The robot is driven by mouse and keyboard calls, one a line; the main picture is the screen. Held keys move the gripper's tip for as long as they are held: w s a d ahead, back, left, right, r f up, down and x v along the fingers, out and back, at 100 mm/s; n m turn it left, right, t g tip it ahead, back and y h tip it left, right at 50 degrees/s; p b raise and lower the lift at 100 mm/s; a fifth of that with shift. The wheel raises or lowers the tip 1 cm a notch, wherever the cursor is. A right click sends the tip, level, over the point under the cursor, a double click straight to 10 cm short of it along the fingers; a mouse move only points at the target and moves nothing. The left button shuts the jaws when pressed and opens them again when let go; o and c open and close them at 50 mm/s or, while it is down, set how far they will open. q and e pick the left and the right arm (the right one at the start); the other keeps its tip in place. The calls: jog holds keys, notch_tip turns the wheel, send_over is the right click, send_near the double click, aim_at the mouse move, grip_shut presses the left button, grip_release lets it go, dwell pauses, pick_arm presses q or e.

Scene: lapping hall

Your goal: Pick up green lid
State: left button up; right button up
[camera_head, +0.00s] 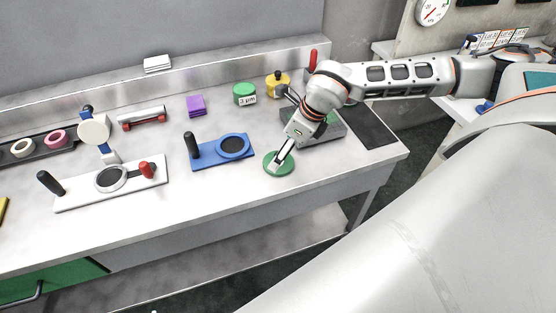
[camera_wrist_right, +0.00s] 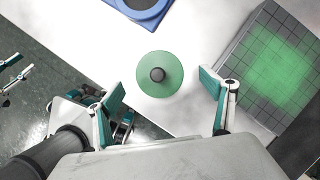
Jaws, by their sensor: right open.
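The green lid (camera_wrist_right: 162,90), a round green disc with a dark knob (camera_wrist_right: 157,74) at its centre, lies flat on the pale bench. It also shows in the head view (camera_head: 287,168) near the bench's front edge, partly covered by my right gripper. My right gripper (camera_wrist_right: 166,92) is open and points down, its teal-padded fingers apart on both sides of the lid in the wrist view. Nothing is between the fingers except the view of the lid; the height above it is hard to judge. What looks like part of my left gripper (camera_wrist_right: 16,84) shows at the wrist view's left edge, small and cut off.
A blue plate (camera_head: 240,140) with a black handle stands left of the lid. A grey gridded block (camera_head: 327,132) is close on the right. A green-topped pot (camera_head: 244,95), yellow pot (camera_head: 277,84) and purple stack (camera_head: 196,106) stand behind. A white plate (camera_head: 75,200) is far left.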

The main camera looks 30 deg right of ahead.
jog(key=shift+x, duration=1.95)
jog(key=shift+a, duration=0.15)
jog(key=c, duration=1.1)
jog(key=shift+r, duration=0.1)
